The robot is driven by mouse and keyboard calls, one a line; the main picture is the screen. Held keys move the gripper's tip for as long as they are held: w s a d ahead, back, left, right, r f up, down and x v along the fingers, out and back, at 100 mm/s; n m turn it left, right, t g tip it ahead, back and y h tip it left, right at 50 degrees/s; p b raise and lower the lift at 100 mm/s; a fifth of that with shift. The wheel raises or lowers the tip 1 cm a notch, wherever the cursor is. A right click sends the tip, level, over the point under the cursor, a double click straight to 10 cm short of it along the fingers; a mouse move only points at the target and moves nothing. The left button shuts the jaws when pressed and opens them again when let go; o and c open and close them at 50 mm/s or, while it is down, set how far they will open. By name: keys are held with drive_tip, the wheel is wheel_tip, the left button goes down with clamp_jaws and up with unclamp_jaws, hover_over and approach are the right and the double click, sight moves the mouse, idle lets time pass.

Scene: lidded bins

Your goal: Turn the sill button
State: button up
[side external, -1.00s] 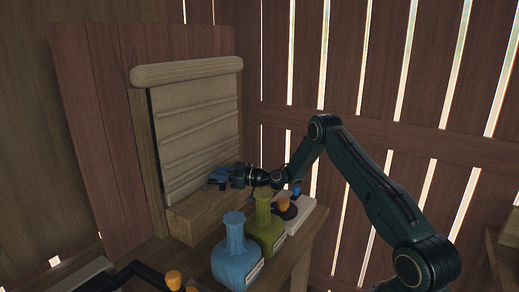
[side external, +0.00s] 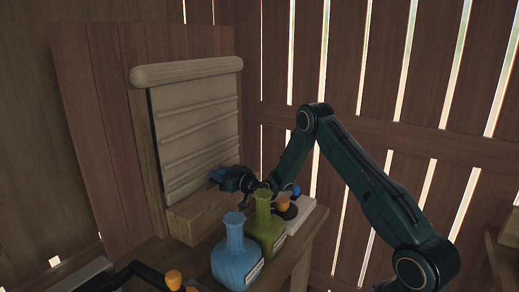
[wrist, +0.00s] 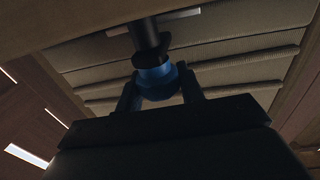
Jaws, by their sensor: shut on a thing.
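The sill button is a blue rounded knob (wrist: 158,76) on a dark stem, seen between my two fingers in the wrist view. The fingers (wrist: 158,84) stand on either side of the knob in the wrist view. The stem's base is hidden.
The pale ribbed shutter (side external: 195,125) is down above the wooden sill block (side external: 195,217). A blue bottle (side external: 234,258) and a green bottle (side external: 265,232) stand in front, close to my wrist. A white box (side external: 302,213) with an orange knob (side external: 283,204) sits behind them.

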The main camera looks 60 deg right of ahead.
idle(0.3)
drive_tip(key=o, duration=1)
drive_tip(key=shift+s, duration=0.15)
drive_tip(key=shift+s, duration=1.35)
drive_tip(key=shift+a+r, duration=0.1)
drive_tip(key=shift+r, duration=3.4)
